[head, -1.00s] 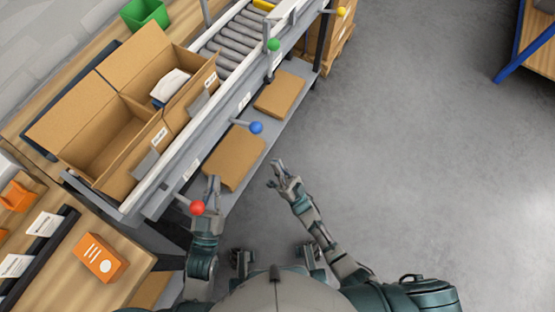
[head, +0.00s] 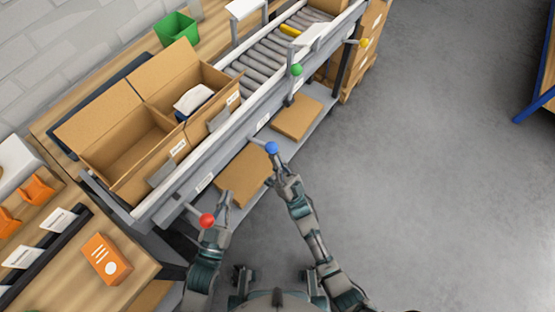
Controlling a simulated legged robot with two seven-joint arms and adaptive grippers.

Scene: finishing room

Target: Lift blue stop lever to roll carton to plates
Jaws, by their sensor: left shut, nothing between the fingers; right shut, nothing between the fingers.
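The blue stop lever (head: 271,147) sticks out from the front rail of the roller conveyor, ending in a round blue knob. My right gripper (head: 279,166) is shut and empty just below the knob; I cannot tell whether it touches. My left gripper (head: 224,199) is shut and empty, beside the red knob. Open cartons stand at the lower left end of the conveyor: one empty carton (head: 128,155), and one carton (head: 216,80) holding a white cloth and something dark blue. I cannot identify any plates.
Red (head: 207,220), green (head: 296,69) and yellow (head: 365,42) knobs stick out along the same rail. Flat brown cartons (head: 297,117) lie on the shelf below. A green bin (head: 176,29) stands behind.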

